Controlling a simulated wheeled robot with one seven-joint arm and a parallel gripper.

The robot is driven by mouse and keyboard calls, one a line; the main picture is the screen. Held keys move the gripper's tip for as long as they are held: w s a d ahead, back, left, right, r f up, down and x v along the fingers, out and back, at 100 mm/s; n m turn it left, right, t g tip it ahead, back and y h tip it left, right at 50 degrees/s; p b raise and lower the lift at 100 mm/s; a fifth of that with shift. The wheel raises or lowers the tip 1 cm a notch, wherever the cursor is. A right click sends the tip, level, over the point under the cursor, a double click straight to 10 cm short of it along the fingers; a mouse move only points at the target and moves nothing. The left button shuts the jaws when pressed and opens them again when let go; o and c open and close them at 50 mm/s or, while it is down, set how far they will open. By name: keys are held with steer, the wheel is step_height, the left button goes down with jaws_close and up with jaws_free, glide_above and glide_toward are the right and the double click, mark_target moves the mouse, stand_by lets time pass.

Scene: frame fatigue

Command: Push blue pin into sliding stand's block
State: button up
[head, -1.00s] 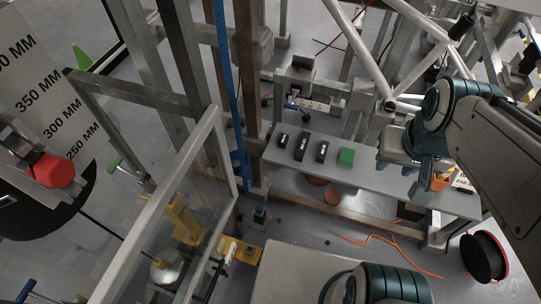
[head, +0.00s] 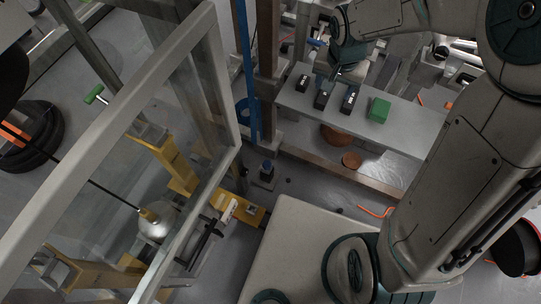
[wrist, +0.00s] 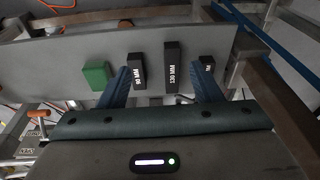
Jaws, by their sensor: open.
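A small blue handle (head: 315,42), possibly the blue pin, shows behind the shelf, just left of my gripper in the head view. The grey parts around it are mostly hidden, so I cannot tell how far in it sits or which part is the block. My gripper (head: 343,74) is above the back edge of the shelf, by the black boxes. In the wrist view my gripper (wrist: 163,82) is open, its two blue-grey fingers apart with nothing held. The blue handle is not clear in the wrist view.
The grey shelf (head: 412,130) carries black boxes (head: 323,95) and a green box (head: 378,110). A blue upright strip (head: 244,75) and brown post (head: 267,60) stand left of the boxes. A framed glass panel (head: 205,100) fills the left. A blue-topped fitting (head: 267,170) stands on the floor.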

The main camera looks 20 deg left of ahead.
steer(key=shift+g, duration=0.3)
steer(key=a+f+b, duration=0.2)
steer(key=a+f, duration=0.1)
steer(key=f, duration=0.2)
steer(key=a+f+b, duration=0.2)
steer(key=a+f, duration=0.1)
steer(key=f, duration=0.2)
steer(key=a+f+b, duration=0.2)
steer(key=a+f, duration=0.1)
steer(key=f, duration=0.3)
steer(key=shift+w+a, duration=0.15)
steer(key=shift+a, duration=0.15)
steer(key=g+b, duration=0.1)
steer(key=b, duration=0.6)
glide_above(267, 163)
steer(key=f, duration=3.1)
steer(key=shift+s+a+f, duration=0.1)
steer(key=shift+s+f, duration=0.15)
steer(key=shift+f, duration=0.1)
steer(key=shift+w+f+b, duration=0.15)
steer(key=shift+f+b, duration=0.55)
steer(key=shift+f, duration=0.8)
steer(key=shift+w+f+b, duration=0.1)
steer(key=shift+f+b, duration=0.55)
steer(key=shift+f, duration=0.85)
steer(key=shift+r, duration=0.1)
steer(key=c, duration=1.1)
